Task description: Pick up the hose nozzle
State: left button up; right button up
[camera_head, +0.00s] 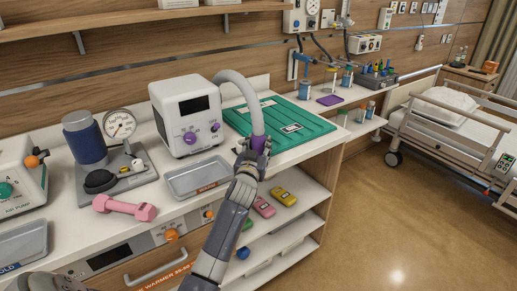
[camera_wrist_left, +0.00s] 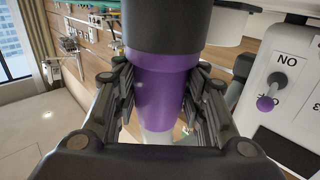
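The hose nozzle is the purple end piece (camera_head: 260,143) of the grey hose that arches out of the white machine (camera_head: 188,115). It stands near upright at the counter's front edge, beside the green mat. My left gripper (camera_head: 252,158) is at the nozzle, its arm coming up from below. In the left wrist view the purple nozzle (camera_wrist_left: 162,90) lies between the two finger pads, with a black collar above and a pale grey part below. The pads (camera_wrist_left: 160,95) appear to touch it on both sides, so the gripper looks shut on it. My right gripper is not in view.
A metal tray (camera_head: 198,177) lies left of my gripper, with a pink dumbbell (camera_head: 124,207) farther left. The green mat (camera_head: 278,125) lies to the right. Open shelves below hold yellow (camera_head: 283,196) and pink (camera_head: 263,207) items. Floor to the right is clear up to the bed.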

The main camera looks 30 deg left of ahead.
aim_at(257, 139)
pick_arm(q)
jog(key=shift+f, duration=0.1)
notch_tip(257, 139, up, 4)
jog(key=shift+f, duration=0.15)
jog(key=r+b+v, duration=0.1)
jog(key=v, duration=1.5)
jog(key=shift+w+d+b, duration=0.2)
jog(key=shift+d+b, duration=0.15)
jog(key=shift+w, duration=0.1)
